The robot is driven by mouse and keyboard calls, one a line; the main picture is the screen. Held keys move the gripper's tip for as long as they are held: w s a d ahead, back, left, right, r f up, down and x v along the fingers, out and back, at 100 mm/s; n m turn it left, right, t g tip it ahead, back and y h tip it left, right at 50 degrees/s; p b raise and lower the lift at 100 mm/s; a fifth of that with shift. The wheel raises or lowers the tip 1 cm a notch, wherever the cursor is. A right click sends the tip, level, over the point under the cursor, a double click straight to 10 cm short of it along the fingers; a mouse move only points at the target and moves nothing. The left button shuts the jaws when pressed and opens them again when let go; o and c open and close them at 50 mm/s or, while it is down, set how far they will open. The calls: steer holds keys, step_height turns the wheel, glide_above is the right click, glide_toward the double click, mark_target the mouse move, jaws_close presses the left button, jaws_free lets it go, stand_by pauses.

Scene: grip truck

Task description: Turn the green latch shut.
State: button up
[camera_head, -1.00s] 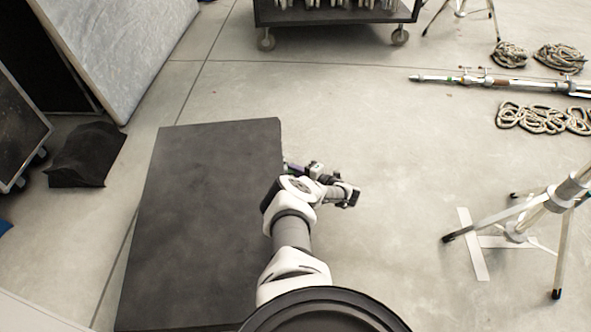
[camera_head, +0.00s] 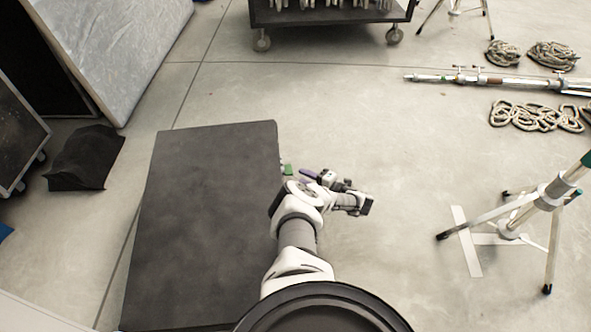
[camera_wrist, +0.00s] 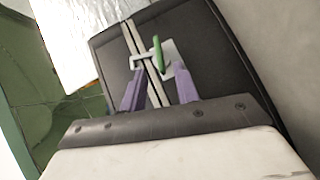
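The green latch (camera_wrist: 158,53) is on the side of a dark case (camera_wrist: 203,45), on a light metal plate beside a pair of metal strips. In the wrist view its handle lies lengthwise, at a slight angle to the strips. In the head view the latch (camera_head: 287,169) shows as a small green piece at the right edge of the case (camera_head: 205,220). My gripper (camera_wrist: 160,72) has two purple fingers, spread apart and empty. The latch appears just beyond the fingertips, between their lines. In the head view my gripper (camera_head: 307,174) is right of the case, apart from the latch.
A tripod stand (camera_head: 520,226) stands on the floor to the right. A wheeled cart (camera_head: 330,17) is at the back. Coiled cables (camera_head: 535,116) and a long pole (camera_head: 490,81) lie at the upper right. Floor right of my arm is clear up to the tripod.

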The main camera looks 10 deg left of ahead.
steer(key=p+v, duration=0.2)
steer(key=v, duration=0.5)
steer(key=shift+s+d, duration=0.15)
steer(key=shift+d, duration=0.2)
steer(key=shift+r, duration=0.1)
